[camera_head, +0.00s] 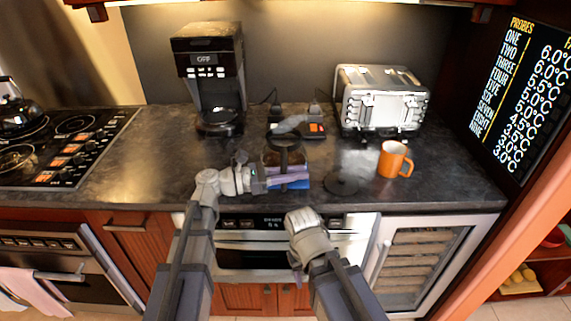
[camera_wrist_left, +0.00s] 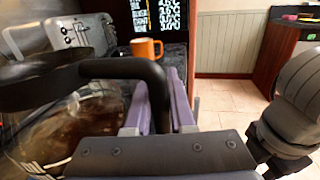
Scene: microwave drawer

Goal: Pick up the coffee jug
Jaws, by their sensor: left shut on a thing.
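The coffee jug (camera_head: 270,160) stands near the front of the dark counter, a glass body with brown contents and a black handle. In the left wrist view the jug (camera_wrist_left: 75,125) fills the left side, and its black handle (camera_wrist_left: 150,72) passes between the purple fingers. My left gripper (camera_head: 288,179) is shut on the handle. It also shows in the left wrist view (camera_wrist_left: 163,105). I cannot tell whether the jug's base touches the counter. My right arm comes up at the lower middle in the head view; its fingertips do not show clearly.
A coffee maker (camera_head: 209,75) stands at the back. A toaster (camera_head: 382,100) and an orange mug (camera_head: 394,159) are to the right. A dark round disc (camera_head: 341,184) lies on the counter (camera_head: 160,165) just right of the gripper. A hob (camera_head: 65,145) is at left.

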